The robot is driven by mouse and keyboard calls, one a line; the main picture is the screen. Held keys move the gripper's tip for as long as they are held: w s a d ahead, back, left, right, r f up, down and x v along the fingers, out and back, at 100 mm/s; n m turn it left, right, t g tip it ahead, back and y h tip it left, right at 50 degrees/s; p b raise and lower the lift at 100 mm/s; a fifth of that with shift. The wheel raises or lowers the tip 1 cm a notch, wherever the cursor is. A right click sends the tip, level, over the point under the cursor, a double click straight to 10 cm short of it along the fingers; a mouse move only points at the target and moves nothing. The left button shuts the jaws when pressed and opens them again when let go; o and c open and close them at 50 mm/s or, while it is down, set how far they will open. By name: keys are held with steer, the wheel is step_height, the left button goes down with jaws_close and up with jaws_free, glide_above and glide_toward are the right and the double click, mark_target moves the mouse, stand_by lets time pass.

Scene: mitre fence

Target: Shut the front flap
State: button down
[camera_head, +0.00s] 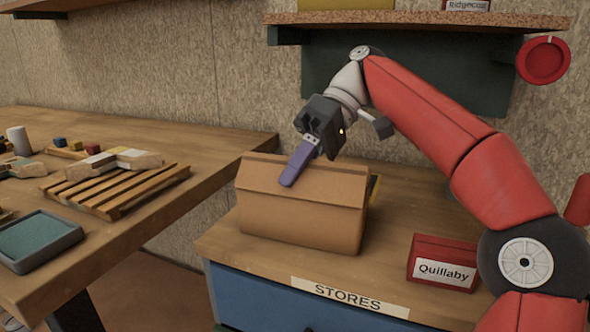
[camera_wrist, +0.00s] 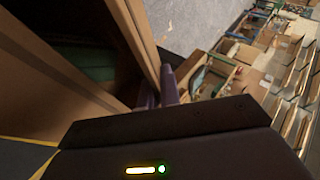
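A brown cardboard box (camera_head: 300,222) stands on the wooden top of a blue cabinet. Its front flap (camera_head: 258,172) rises from the front fold and leans back toward the opening. My gripper (camera_head: 290,180) comes from above and behind, its purple fingers lying over the outer face of this flap; I cannot tell if they touch it. The fingers look closed together, with nothing seen between them. In the wrist view the purple fingers (camera_wrist: 162,92) show beside a cardboard panel (camera_wrist: 138,38), and the dark green inside of the box (camera_wrist: 88,62) is partly visible, so the box is not fully closed.
A red box labelled Quillaby (camera_head: 443,262) sits right of the carton. A workbench (camera_head: 165,225) at left holds a slatted rack (camera_head: 115,190) and a grey tray (camera_head: 38,240). A shelf (camera_head: 420,19) hangs above my arm. The cabinet top (camera_head: 385,235) is clear between carton and red box.

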mark_target(293, 186)
steer(key=c, duration=1.6)
jaws_free()
steer(key=t, duration=0.1)
steer(key=s+t+h, duration=0.1)
steer(key=shift+a+r+n+t, duration=0.1)
steer(key=shift+r+n+t, duration=0.25)
steer(key=shift+n+t, duration=0.05)
steer(key=t, duration=0.1)
steer(key=s+t+h, duration=0.1)
steer(key=t+b, duration=0.1)
steer(key=t, duration=0.1)
steer(key=shift+s+a+r+n+h, duration=0.1)
steer(key=shift+s+a+n+h, duration=0.2)
steer(key=shift+n, duration=0.1)
steer(key=shift+w+d+r+p, duration=0.1)
steer(key=shift+d+r+p, duration=0.05)
steer(key=shift+r, duration=0.75)
steer(key=shift+w+d+r+p, duration=0.15)
steer(key=shift+d+r+p, duration=0.05)
steer(key=shift+r, duration=0.7)
steer(key=shift+w+d+r+p, duration=0.1)
steer(key=shift+d+r+p, duration=0.05)
steer(key=shift+r, duration=0.75)
steer(key=shift+a+f, duration=0.1)
steer(key=shift+a, duration=0.15)
